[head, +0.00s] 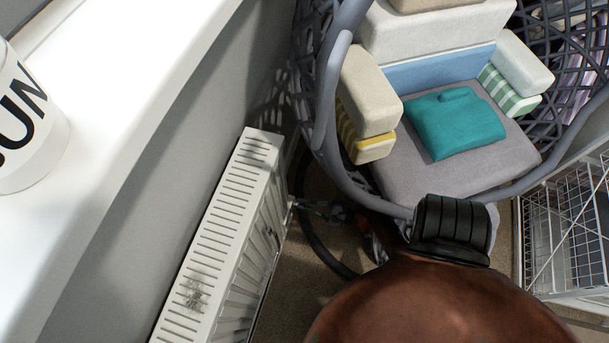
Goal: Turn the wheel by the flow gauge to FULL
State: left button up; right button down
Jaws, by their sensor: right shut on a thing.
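My right gripper (345,215) is at the right end of this fitting, small and in shadow. It is shut on what looks like the valve's wheel, mostly hidden by the fingers and the chair rim. I cannot make out a flow gauge or any FULL mark. My right arm comes up from the bottom and covers part of the floor. My left gripper is not in view.
A grey woven chair (333,95) stands right of the radiator, with folded linens and a teal cloth (455,122) on it. Its rim passes close to my right gripper. A white wire rack (565,225) stands at right. A white mug (30,125) is on the sill (110,150).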

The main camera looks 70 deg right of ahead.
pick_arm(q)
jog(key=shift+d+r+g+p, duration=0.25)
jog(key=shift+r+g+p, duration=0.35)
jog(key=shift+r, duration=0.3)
pick_arm(e)
jog(key=m, duration=0.7)
jog(key=shift+f, duration=0.1)
jog(key=shift+m, duration=0.4)
jog(key=c, duration=2)
grip_release()
jog(key=shift+a, duration=0.1)
jog(key=shift+c, duration=0.2)
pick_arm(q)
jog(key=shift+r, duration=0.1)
pick_arm(e)
jog(key=s+d, duration=0.1)
jog(key=s, duration=1.1)
